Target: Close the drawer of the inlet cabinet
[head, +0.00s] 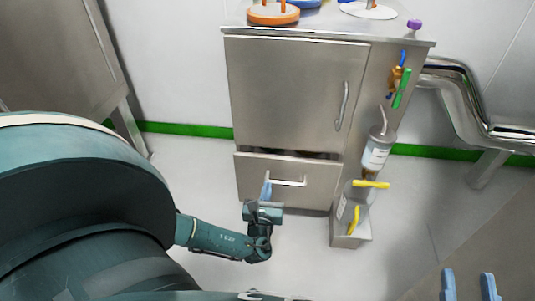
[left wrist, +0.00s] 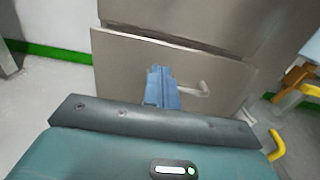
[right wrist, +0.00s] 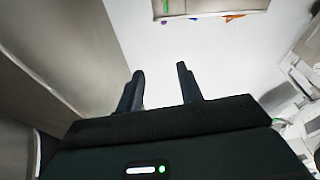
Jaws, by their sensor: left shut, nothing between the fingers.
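The inlet cabinet (head: 285,95) is a grey metal box with an upper door and a lower drawer (head: 315,190). A dark gap shows along the drawer's top edge, so it stands slightly open. The drawer front also shows in the left wrist view (left wrist: 125,70). Its pale bar handle (head: 290,183) is right of my left gripper's fingertips. My left gripper (head: 266,187) is shut and empty, its blue fingers pointing at the drawer front; I cannot tell whether they touch it. My right gripper (head: 468,283) is open and empty, well right of the cabinet.
A metal holder (head: 350,240) with a bottle (head: 378,150) and yellow-handled fittings is at the cabinet's right side. A shiny pipe (head: 460,100) runs further right. Several items, including an orange disc (head: 273,14), lie on the cabinet top. Floor before the drawer is clear.

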